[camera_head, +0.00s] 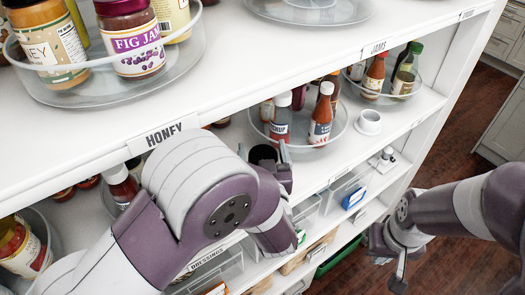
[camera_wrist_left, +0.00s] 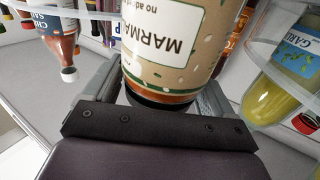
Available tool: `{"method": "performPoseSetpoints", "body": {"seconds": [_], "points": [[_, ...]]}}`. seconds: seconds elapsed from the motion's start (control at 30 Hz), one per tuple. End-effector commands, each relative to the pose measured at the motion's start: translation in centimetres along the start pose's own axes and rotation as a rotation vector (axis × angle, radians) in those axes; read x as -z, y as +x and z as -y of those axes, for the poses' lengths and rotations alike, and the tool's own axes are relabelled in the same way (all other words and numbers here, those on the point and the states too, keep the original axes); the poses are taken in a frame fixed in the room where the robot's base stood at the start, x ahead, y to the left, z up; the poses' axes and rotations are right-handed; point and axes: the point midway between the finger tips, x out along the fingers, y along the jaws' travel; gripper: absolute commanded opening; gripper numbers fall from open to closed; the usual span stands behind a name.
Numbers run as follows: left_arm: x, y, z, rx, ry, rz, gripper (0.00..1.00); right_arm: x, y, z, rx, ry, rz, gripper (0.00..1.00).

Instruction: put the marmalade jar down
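The marmalade jar (camera_wrist_left: 170,45) fills the middle of the left wrist view, its label lettering upside down there. It sits between the two fingers of my left gripper (camera_wrist_left: 155,97), which look closed against its sides. In the head view my left gripper (camera_head: 264,158) is at the middle shelf, and only the jar's dark round top (camera_head: 263,155) shows between the fingertips. Whether the jar's base touches the shelf is hidden. My right gripper (camera_head: 390,256) hangs low at the right, away from the shelves, with nothing seen in it; its finger gap is unclear.
A clear turntable (camera_head: 335,130) with sauce bottles stands just behind and right of the left gripper. Another turntable (camera_head: 410,95) and a white cup (camera_head: 369,122) are farther right. The upper shelf, with its HONEY label (camera_head: 165,134), overhangs. Clear bins (camera_head: 308,212) sit below.

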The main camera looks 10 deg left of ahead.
Motion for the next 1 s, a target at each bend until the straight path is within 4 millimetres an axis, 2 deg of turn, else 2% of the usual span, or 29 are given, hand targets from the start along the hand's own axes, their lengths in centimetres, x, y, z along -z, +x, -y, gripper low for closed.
{"method": "performPoseSetpoints", "body": {"seconds": [0.37,0.47,0.8,1.0], "points": [[0.3,-0.2,-0.1,-0.001,0.000,0.000,0.96,0.0,-0.2,0.0,0.000,0.000,-0.001,0.00],[-0.1,-1.5,-0.1,-0.004,0.000,-0.001,0.96,-0.1,0.8,0.0,0.000,0.000,0.000,0.00],[-0.2,-9.4,-0.2,-0.009,-0.001,0.000,0.96,-0.5,3.9,0.0,0.000,0.000,0.000,0.00],[0.1,-11.8,-0.1,-0.003,0.000,0.000,0.96,-0.5,4.4,0.0,0.000,0.000,0.000,0.00]]}}
